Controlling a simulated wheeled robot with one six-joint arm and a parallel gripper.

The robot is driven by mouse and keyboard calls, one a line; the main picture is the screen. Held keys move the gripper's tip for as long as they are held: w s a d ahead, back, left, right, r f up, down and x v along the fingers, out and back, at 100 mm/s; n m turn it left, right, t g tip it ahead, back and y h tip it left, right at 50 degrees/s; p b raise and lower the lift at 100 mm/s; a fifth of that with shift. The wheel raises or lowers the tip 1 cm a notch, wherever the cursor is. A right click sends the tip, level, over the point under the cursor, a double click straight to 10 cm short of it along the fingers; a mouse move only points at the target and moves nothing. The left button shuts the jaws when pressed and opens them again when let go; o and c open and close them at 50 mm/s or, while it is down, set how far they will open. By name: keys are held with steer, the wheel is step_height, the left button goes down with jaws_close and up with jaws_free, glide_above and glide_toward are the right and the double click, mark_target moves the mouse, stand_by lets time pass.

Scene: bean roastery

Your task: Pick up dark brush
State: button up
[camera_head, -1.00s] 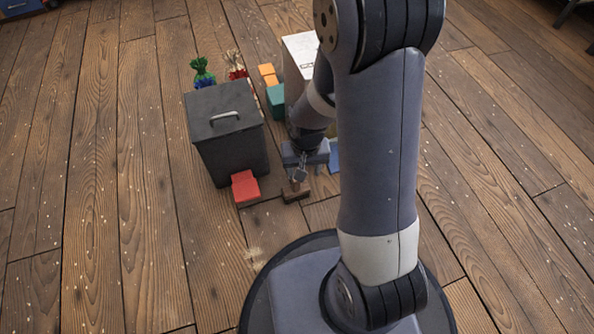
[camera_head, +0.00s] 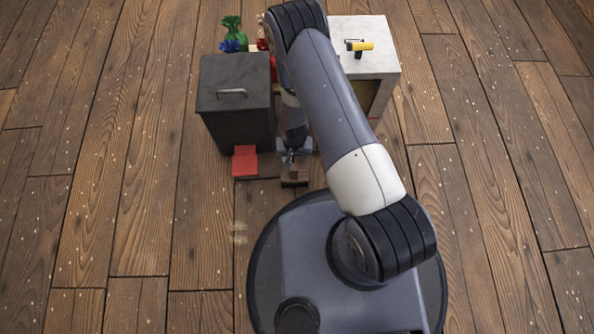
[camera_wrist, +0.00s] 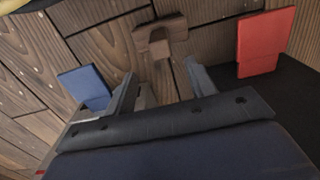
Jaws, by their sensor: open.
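The dark brush (camera_head: 294,178) is a small brown wooden piece on the plank floor, just in front of my gripper (camera_head: 293,156). In the wrist view the brush (camera_wrist: 160,34) looks T-shaped and lies just beyond the fingertips, roughly centred between them. My gripper (camera_wrist: 162,72) is open, with its two fingers apart and nothing between them. The brush appears apart from the fingers. My arm hides part of the area behind the gripper in the head view.
A dark lidded bin (camera_head: 237,118) with a red pedal (camera_head: 245,161) stands left of the brush. A pale-topped cabinet (camera_head: 385,62) bearing a yellow-and-black tool (camera_head: 359,46) stands behind right. A blue flat piece (camera_wrist: 85,88) shows in the wrist view. Floor left and right is open.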

mark_target(294, 168)
step_height(294, 168, down, 5)
steer(key=shift+r+b, duration=0.2)
steer(key=shift+b, duration=0.4)
steer(key=f+b, duration=0.1)
steer(key=f, duration=0.2)
steer(key=f+b, duration=0.1)
steer(key=f, duration=0.1)
steer(key=shift+s+a+f+b, duration=0.1)
steer(key=shift+s+b, duration=0.2)
steer(key=shift+c, duration=0.5)
jaws_close()
